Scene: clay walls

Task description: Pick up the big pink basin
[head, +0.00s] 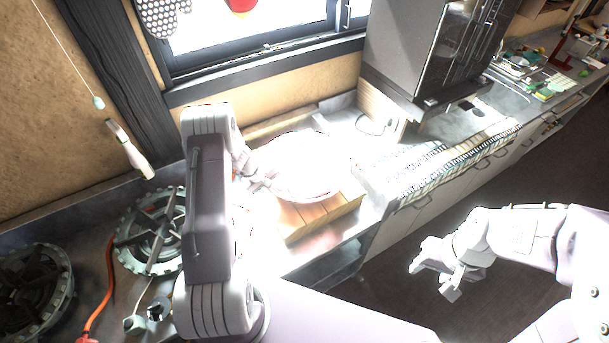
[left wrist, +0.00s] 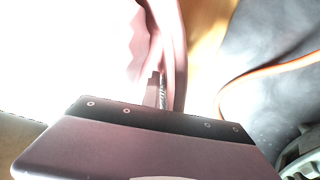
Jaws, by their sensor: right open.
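The big pink basin (head: 305,165) is pale and washed out by glare in the head view. It rests on a wooden block or box on the counter, below the window. My left gripper (head: 257,183) is at the basin's left rim. In the left wrist view, the pink basin wall (left wrist: 175,45) runs down to the fingers (left wrist: 158,92), which are close together at the rim; the exact contact is partly hidden. My right gripper (head: 445,276) is open and empty over the floor, apart from the counter.
Stove burners (head: 150,230) and an orange cord (head: 104,285) lie left of the basin. A dark appliance (head: 430,45) stands on the counter behind to the right. A striped rack-like item (head: 440,160) lies right of the basin. The dark floor at right is clear.

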